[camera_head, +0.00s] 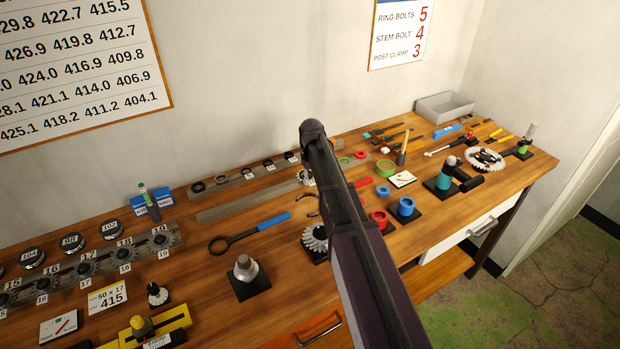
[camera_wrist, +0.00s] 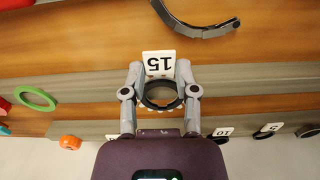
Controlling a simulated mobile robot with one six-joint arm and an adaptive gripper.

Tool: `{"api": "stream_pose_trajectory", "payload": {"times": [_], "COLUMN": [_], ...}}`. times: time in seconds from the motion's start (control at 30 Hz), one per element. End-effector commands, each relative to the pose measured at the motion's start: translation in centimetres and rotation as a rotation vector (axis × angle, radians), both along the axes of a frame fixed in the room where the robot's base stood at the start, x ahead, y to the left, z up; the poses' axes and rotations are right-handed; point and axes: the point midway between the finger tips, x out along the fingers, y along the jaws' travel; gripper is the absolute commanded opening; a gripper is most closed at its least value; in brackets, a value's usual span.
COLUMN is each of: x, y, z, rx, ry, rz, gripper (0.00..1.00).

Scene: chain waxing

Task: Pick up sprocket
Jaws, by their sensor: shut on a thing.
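In the wrist view my gripper (camera_wrist: 159,68) has one grey finger on each side of a dark ring-shaped part (camera_wrist: 160,105), with its jaws closed on it. Pale bits show along the ring's lower edge; I cannot tell whether these are teeth. A white tag reading 15 (camera_wrist: 159,63) shows upside down just beyond the ring. In the head view my arm hides most of my gripper, which is by the grey rail at the back of the bench. Toothed sprockets (camera_head: 86,265) stand in a numbered rack at the left, and another sprocket (camera_head: 316,238) sits beside my arm.
A grey rail with dark rings (camera_head: 222,180) runs along the wall, with a bare grey bar (camera_head: 240,207) in front. A blue-handled wrench (camera_head: 250,232), a large bolt on a black base (camera_head: 246,271), and red and blue cups (camera_head: 402,208) stand nearby. Bare wood lies between them.

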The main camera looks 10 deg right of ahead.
Motion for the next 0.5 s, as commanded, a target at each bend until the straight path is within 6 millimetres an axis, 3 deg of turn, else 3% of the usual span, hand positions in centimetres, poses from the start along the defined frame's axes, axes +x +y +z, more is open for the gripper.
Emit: {"api": "stream_pose_trajectory", "payload": {"times": [0.5], "x": [0.0], "y": [0.1], "z": [3.5], "rx": [0.000], "ry": [0.000], "rz": [0.001], "gripper": [0.02]}}
